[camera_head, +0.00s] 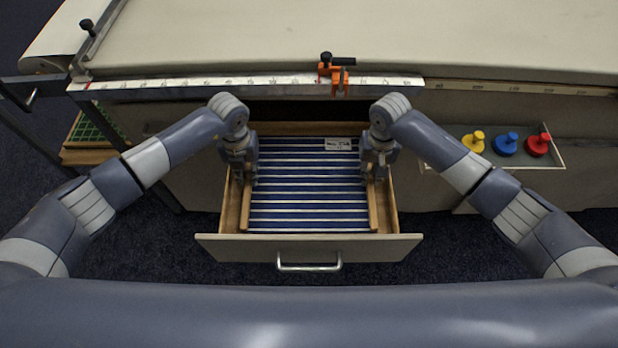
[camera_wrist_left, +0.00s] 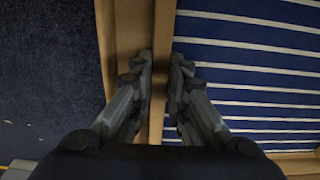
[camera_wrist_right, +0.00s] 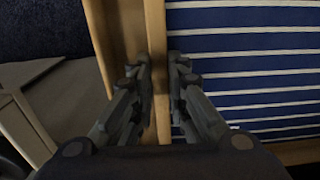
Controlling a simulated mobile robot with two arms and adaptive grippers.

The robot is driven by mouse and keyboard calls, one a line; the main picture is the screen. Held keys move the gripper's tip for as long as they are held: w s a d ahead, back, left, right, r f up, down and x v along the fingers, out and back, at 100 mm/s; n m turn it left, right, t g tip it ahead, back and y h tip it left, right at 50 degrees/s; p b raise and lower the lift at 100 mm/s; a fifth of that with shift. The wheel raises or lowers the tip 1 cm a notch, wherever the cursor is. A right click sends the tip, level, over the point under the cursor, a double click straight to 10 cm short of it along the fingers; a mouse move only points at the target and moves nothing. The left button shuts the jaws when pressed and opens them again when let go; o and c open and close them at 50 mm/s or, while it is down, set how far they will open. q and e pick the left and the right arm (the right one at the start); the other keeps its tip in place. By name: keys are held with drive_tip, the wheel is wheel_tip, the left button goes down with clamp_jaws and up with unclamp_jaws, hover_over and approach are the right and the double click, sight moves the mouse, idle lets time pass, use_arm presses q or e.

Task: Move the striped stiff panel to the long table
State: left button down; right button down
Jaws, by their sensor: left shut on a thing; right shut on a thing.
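The striped stiff panel (camera_head: 308,190), dark blue with white stripes and wooden strips along its left and right sides, lies in an open drawer (camera_head: 310,246). It also shows in the left wrist view (camera_wrist_left: 250,75) and the right wrist view (camera_wrist_right: 245,70). My left gripper (camera_head: 242,180) is shut on the panel's left wooden strip (camera_wrist_left: 157,105). My right gripper (camera_head: 376,178) is shut on its right wooden strip (camera_wrist_right: 157,105). The long table (camera_head: 360,35) has a pale cloth top, above and behind the drawer. A small pale label (camera_head: 338,145) is on the panel.
A measuring rail (camera_head: 215,82) with an orange clamp (camera_head: 335,74) runs along the table's front edge above the drawer. A tray with yellow (camera_head: 473,141), blue (camera_head: 506,144) and red (camera_head: 538,145) knobbed pieces is at right. The visible tabletop is mostly clear.

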use_arm(q)
drive_tip(key=shift+r, duration=0.2)
use_arm(e)
drive_tip(key=shift+r, duration=0.2)
